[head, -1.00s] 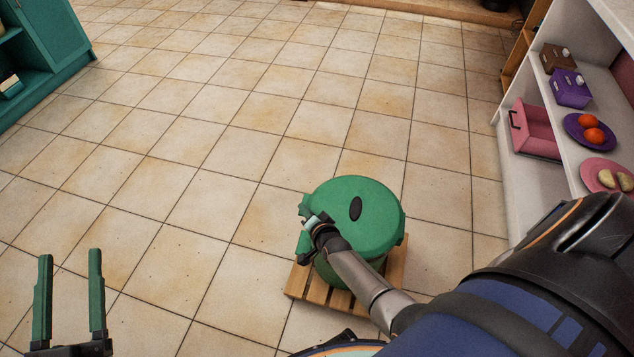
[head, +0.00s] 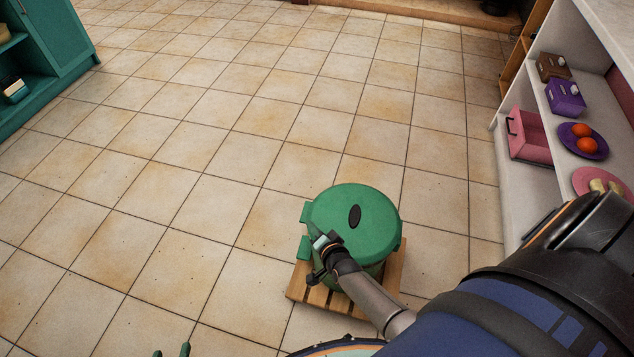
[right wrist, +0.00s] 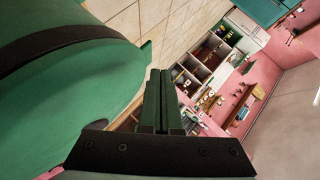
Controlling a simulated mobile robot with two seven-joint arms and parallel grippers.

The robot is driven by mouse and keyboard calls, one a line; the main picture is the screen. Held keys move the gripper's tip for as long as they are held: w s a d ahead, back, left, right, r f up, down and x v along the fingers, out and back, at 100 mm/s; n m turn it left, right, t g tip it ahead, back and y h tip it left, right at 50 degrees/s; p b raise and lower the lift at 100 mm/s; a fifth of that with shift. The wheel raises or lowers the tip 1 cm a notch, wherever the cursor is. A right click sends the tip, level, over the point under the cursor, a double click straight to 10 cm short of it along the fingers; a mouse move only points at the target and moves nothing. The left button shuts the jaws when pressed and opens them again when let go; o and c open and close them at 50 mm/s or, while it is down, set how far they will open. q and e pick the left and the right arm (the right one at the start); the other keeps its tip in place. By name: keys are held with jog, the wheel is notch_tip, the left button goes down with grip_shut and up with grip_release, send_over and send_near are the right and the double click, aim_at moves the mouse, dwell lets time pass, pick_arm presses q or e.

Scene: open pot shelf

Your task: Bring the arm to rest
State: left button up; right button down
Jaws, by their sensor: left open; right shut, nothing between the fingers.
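My right arm reaches over the front of a green lidded pot (head: 375,215). My right gripper (head: 320,245) is at the pot's near left side in the head view. In the right wrist view its two fingers (right wrist: 160,85) are together with nothing between them. The green pot's curved wall (right wrist: 70,95) fills the left of that view, close beside the fingers; I cannot tell whether they touch. Only the fingertips of my left gripper (head: 171,351) show at the bottom edge of the head view, apart and empty.
The pot stands on a wooden slatted pallet (head: 318,295) on the tiled floor. A white shelf (head: 515,190) at right holds two boxes and two plates of food; a pink drawer (head: 528,135) sticks out. A teal cabinet (head: 75,45) stands far left. The floor between is clear.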

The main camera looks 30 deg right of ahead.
jog(key=shift+s+r, duration=0.2)
jog(key=shift+s, duration=0.05)
jog(key=shift+s+a+r+p, duration=0.1)
jog(key=shift+s+r+p, duration=0.25)
jog(key=shift+s+p, duration=0.25)
pick_arm(q)
jog(key=shift+s+d+r+g+p, duration=0.15)
jog(key=shift+s+d+g+p, duration=0.05)
jog(key=shift+s+g+p, duration=0.25)
pick_arm(e)
jog(key=shift+s+a+r, duration=0.1)
jog(key=shift+s, duration=0.35)
jog(key=s+a+r+n+g+y, duration=0.3)
jog(key=s+a+r+n+y, duration=0.2)
jog(key=s+a+r+n, duration=0.85)
pick_arm(q)
jog(key=s+a+r+p, duration=0.1)
jog(key=a+r+p, duration=0.2)
jog(key=r+p, duration=1)
jog(key=shift+s+n+y+p, duration=0.25)
jog(key=shift+n+y+p, duration=0.15)
jog(key=shift+p, duration=1.55)
pick_arm(e)
jog(key=s+d+r+n, duration=0.1)
jog(key=d+r, duration=0.3)
jog(key=r, duration=0.8)
jog(key=shift+s+n+h, duration=0.3)
jog(key=shift+s+n, duration=0.05)
jog(key=shift+n, duration=0.2)
